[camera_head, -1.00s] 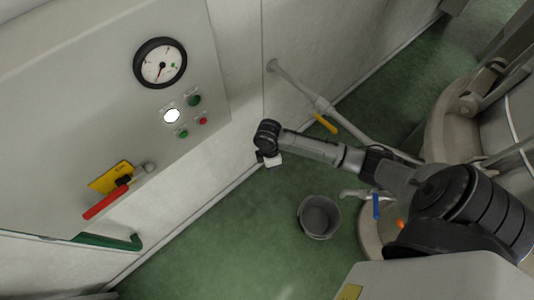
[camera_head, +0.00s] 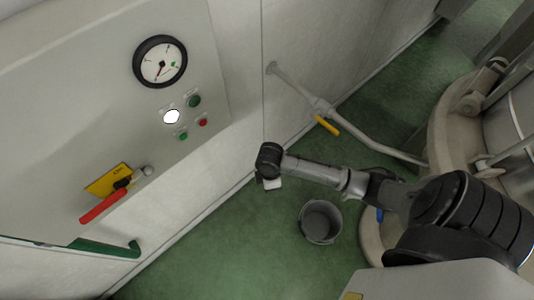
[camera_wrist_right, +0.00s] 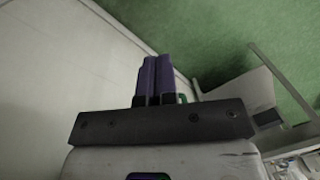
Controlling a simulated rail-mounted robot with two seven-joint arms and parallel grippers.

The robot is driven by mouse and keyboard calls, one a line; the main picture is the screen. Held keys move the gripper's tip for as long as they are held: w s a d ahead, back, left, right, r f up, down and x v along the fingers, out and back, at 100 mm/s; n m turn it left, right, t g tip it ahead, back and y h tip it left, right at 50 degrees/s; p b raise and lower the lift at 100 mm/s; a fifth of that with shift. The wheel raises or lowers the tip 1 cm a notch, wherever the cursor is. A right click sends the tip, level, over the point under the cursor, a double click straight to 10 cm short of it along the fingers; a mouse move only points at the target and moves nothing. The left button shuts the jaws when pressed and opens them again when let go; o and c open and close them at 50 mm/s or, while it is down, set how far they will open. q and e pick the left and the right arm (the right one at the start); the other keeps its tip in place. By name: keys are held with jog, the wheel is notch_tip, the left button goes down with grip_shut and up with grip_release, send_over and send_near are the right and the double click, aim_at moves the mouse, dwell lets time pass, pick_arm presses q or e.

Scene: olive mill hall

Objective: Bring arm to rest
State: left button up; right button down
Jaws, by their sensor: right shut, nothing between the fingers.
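My right arm reaches in from the right in the head view, its forearm stretched left over the green floor. Its wrist end is near the foot of the pale wall, pointing down. The right gripper (camera_head: 268,184) is small there and its fingers are hard to make out. In the right wrist view, the two purple fingers of the right gripper (camera_wrist_right: 155,78) lie side by side, shut with nothing between them. My left arm and gripper are not in view.
A grey bucket (camera_head: 320,221) stands on the floor below the forearm. A pipe with a yellow lever (camera_head: 326,125) runs from the wall behind the arm. A panel with a gauge (camera_head: 160,61), buttons and a red lever (camera_head: 103,207) is at left. A round vessel (camera_head: 455,125) is at right.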

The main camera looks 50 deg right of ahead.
dwell(0.3)
jog(key=w+a+r+m+t+h, duration=0.25)
jog(key=r+m+t, duration=0.4)
jog(key=r, duration=0.65)
jog(key=s+a+f+m+g+y, duration=0.1)
jog(key=s+a+f, duration=0.1)
jog(key=s, duration=0.6)
jog(key=s+a+f+g+y, duration=0.1)
jog(key=s+a+f, duration=0.15)
jog(key=s, duration=0.55)
notch_tip(320, 180, up, 28)
jog(key=p, duration=2.8)
jog(key=shift+d+p, duration=0.3)
